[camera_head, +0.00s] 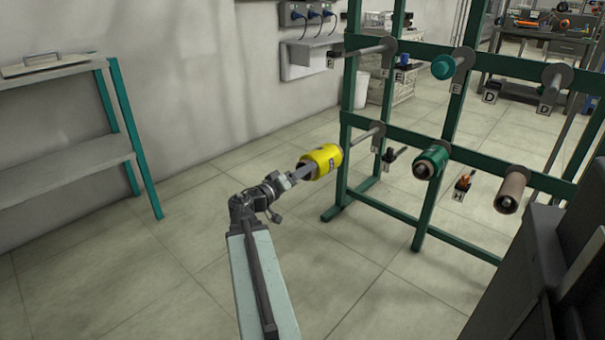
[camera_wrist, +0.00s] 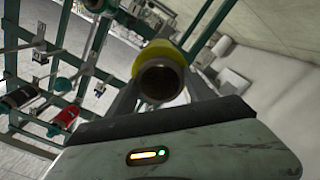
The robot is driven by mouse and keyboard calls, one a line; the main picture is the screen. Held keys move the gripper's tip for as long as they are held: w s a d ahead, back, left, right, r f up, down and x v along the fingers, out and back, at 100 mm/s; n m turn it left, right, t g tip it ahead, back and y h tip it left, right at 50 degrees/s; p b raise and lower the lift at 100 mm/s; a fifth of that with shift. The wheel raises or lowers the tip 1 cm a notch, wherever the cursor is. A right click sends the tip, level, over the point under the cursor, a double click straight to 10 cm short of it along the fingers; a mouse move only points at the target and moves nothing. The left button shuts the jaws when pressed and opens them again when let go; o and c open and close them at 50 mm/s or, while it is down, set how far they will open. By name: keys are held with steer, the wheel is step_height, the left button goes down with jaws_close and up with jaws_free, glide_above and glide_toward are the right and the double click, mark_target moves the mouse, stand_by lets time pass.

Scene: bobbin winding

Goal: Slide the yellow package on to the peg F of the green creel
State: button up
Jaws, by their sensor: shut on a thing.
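The yellow package (camera_head: 322,160) is held in my gripper (camera_head: 303,172), off the floor and lying roughly on its side. In the wrist view the yellow package (camera_wrist: 165,62) sits between my two fingers, its hollow brown core facing the camera. The green creel (camera_head: 349,103) stands to the right. Its bare lower-left peg (camera_head: 367,136) points toward the package's far end; I cannot tell whether they touch. A bare upper-left peg (camera_head: 368,50) has a small tag at its tip that seems to read F. The lower-left peg's letter is not readable.
A teal package (camera_head: 445,67), a green package (camera_head: 431,161) and a brown package (camera_head: 511,190) sit on other pegs. A teal-legged shelf (camera_head: 75,133) stands at the left. A dark structure fills the lower right. Floor between shelf and creel is clear.

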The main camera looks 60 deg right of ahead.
step_height(320, 180, up, 31)
steer(key=p, duration=3)
steer(key=shift+r, duration=0.15)
steer(key=x, duration=0.7)
steer(key=shift+x, duration=2.95)
steer(key=shift+d, duration=0.1)
steer(key=shift+x, duration=2.9)
steer(key=shift+d, duration=0.1)
